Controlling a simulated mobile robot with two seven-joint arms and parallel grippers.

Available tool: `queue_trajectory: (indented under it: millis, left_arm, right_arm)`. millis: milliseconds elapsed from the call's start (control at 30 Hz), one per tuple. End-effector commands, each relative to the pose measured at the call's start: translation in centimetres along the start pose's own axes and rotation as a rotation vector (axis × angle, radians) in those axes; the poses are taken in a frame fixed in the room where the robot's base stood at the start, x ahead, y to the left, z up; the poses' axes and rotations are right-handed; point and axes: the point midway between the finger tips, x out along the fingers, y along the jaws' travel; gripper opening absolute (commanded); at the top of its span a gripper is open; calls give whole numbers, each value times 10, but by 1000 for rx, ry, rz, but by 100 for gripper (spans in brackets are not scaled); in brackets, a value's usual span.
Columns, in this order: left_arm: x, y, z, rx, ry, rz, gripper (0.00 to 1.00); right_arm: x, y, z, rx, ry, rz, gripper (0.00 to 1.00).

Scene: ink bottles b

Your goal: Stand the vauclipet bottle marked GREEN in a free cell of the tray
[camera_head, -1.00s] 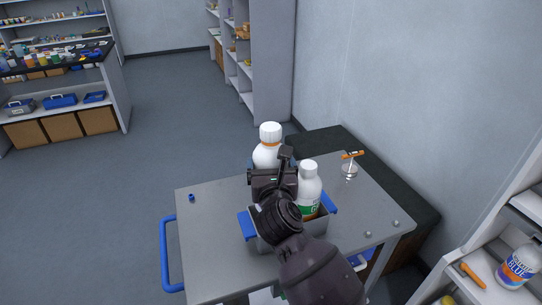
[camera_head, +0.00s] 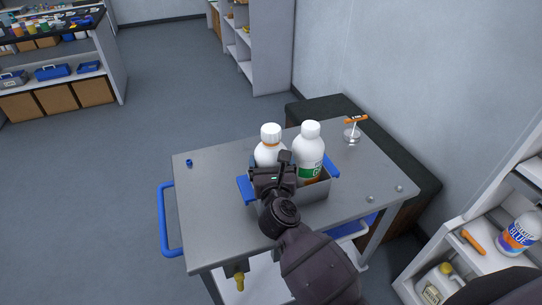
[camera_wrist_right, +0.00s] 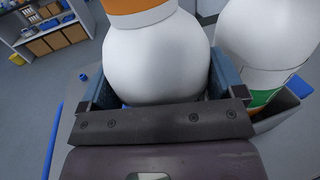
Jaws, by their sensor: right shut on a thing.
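My right gripper (camera_head: 270,172) is shut on a white bottle (camera_head: 268,154) with a white cap and an orange collar. In the right wrist view this bottle (camera_wrist_right: 155,60) is upright between the fingers; its label is hidden. It is over or in the left part of the grey tray (camera_head: 318,192) with blue handles; its base is hidden, so I cannot tell whether it touches the tray. A second white bottle (camera_head: 309,148), with a green band on its label, stands upright in the tray to its right. My left gripper is not in view.
The tray is on a grey cart (camera_head: 205,205) with a blue push handle (camera_head: 165,225). A small blue cap (camera_head: 189,163) and an orange-handled metal stand (camera_head: 353,131) are on its top. A bottle marked BLUE (camera_head: 518,236) is on the right shelf.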

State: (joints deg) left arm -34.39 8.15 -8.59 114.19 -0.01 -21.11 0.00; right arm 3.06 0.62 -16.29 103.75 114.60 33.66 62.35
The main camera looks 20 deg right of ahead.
Motion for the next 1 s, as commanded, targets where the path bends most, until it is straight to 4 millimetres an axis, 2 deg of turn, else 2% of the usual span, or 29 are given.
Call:
queue_trajectory:
  millis: [533, 567, 600, 933, 1000]
  left_arm:
    - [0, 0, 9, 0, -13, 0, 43]
    - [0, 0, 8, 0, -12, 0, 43]
    - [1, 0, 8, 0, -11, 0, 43]
    - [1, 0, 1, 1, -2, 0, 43]
    - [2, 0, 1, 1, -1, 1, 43]
  right_arm:
    - [0, 1, -4, 2, -7, 2, 24]
    - [0, 0, -7, 0, -1, 0, 93]
    - [0, 0, -6, 0, -1, 0, 99]
    - [0, 0, -2, 1, -2, 1, 100]
    - [-6, 0, -4, 1, 0, 1, 100]
